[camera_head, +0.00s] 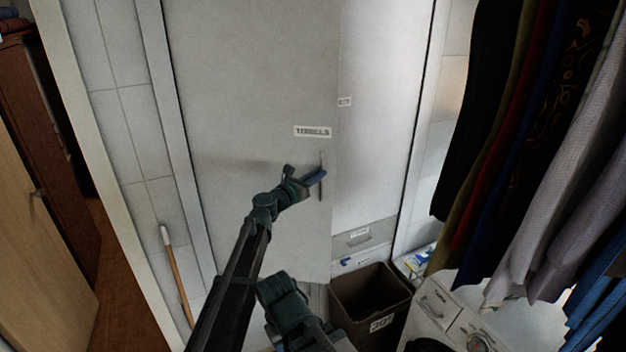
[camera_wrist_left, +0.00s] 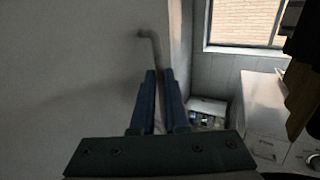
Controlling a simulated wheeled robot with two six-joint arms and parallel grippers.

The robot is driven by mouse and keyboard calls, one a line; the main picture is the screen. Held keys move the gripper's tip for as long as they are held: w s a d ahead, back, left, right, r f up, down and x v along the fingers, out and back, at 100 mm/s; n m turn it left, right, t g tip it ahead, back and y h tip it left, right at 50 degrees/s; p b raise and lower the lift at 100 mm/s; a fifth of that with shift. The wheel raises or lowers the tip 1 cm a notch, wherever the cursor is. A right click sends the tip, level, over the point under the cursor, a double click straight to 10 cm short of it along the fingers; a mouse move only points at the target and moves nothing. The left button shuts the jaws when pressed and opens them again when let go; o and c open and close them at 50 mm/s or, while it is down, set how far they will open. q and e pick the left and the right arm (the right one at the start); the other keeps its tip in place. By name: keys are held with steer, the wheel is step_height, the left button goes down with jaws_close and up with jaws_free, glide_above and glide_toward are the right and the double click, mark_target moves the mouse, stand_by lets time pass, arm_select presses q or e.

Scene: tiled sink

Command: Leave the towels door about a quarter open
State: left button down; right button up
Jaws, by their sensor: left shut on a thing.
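The towels door (camera_head: 255,85) is a tall pale grey panel with a "TOWELS" label (camera_head: 313,132) near its right edge. It fills the left of the left wrist view (camera_wrist_left: 60,80). Its thin upright handle (camera_head: 321,160) is near that edge, and its bent upper end (camera_wrist_left: 148,36) shows in the wrist view. My left gripper (camera_head: 316,178) is shut on the handle, its blue fingers (camera_wrist_left: 160,98) around the bar and hiding part of it. The door's free edge seems to stand slightly proud of the neighbouring panel; the exact angle is unclear.
A second pale panel (camera_head: 380,120) with drawers (camera_head: 362,236) below is right of the door. A dark bin (camera_head: 372,292) and a white washing machine (camera_head: 445,312) stand lower right. Clothes (camera_head: 530,140) hang at right. A wooden stick (camera_head: 178,275) leans at left.

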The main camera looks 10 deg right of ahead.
arm_select(q)
steer(key=shift+s+d+g, duration=0.3)
steer(key=shift+s+d, duration=0.05)
steer(key=shift+d, duration=0.25)
steer(key=c, duration=1.4)
jaws_free()
steer(key=o, duration=0.5)
steer(key=shift+d, duration=0.35)
steer(key=shift+a, duration=0.1)
steer(key=shift+a, duration=0.2)
steer(key=v, duration=1.3)
steer(key=shift+s+a+f, duration=0.15)
steer(key=shift+a+f, duration=0.05)
steer(key=shift+a, duration=0.15)
